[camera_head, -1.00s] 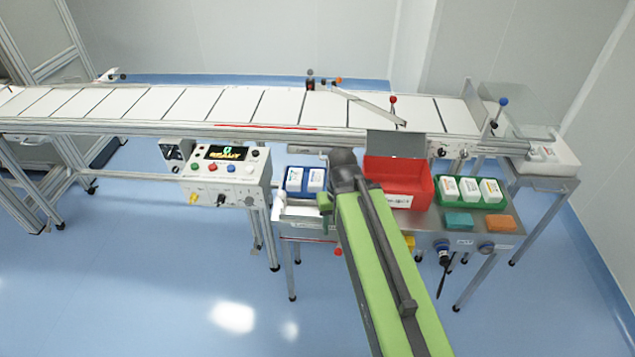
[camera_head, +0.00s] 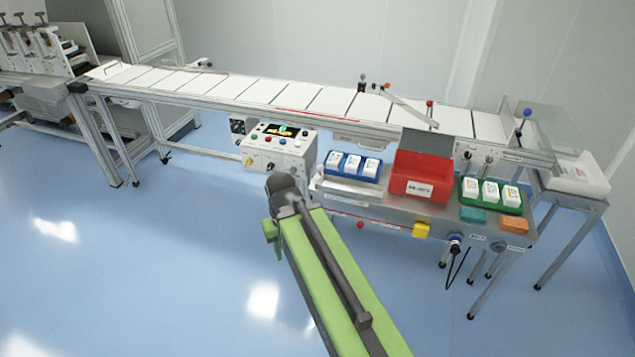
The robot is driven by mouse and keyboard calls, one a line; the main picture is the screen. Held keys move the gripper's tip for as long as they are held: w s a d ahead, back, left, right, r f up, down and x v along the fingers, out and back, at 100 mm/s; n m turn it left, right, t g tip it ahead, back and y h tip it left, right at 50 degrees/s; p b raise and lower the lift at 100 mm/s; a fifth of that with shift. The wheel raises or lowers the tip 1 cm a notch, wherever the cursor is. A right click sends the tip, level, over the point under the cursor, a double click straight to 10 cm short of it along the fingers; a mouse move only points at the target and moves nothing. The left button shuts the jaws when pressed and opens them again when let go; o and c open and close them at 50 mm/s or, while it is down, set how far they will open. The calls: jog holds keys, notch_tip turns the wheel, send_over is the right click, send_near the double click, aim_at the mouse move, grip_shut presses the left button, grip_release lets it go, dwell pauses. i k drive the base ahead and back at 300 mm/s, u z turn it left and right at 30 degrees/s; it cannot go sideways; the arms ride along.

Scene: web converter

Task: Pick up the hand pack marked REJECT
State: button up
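White hand packs stand in two trays on the metal bench. Three packs (camera_head: 353,164) are in the blue tray (camera_head: 352,178), and three more (camera_head: 490,192) are in the green tray (camera_head: 499,207). Their print is too small to read, so I cannot tell which one is marked REJECT. My green arm reaches up from the bottom. Its dark end and gripper (camera_head: 270,230) are left of and nearer than the bench, over the floor in the picture, apart from the packs. The fingers are not clear enough to show whether they are open or shut.
A red bin (camera_head: 422,170) with a white label stands between the trays. A teal block (camera_head: 473,214) and an orange block (camera_head: 514,224) lie in front of the green tray. A control box (camera_head: 280,148) and the conveyor (camera_head: 330,101) are behind. The blue floor is clear at left.

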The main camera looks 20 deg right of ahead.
aim_at(352, 165)
jog(key=u, duration=0.35)
jog(key=k, duration=0.8)
jog(key=u, duration=0.85)
jog(key=i, duration=1.65)
jog(key=z, duration=0.25)
jog(key=i, duration=1.75)
jog(key=z, duration=1.5)
jog(key=i, duration=1.2)
jog(key=z, duration=0.7)
jog(key=k, duration=0.9)
jog(key=z, duration=0.2)
jog(key=i, duration=0.95)
jog(key=u, duration=0.1)
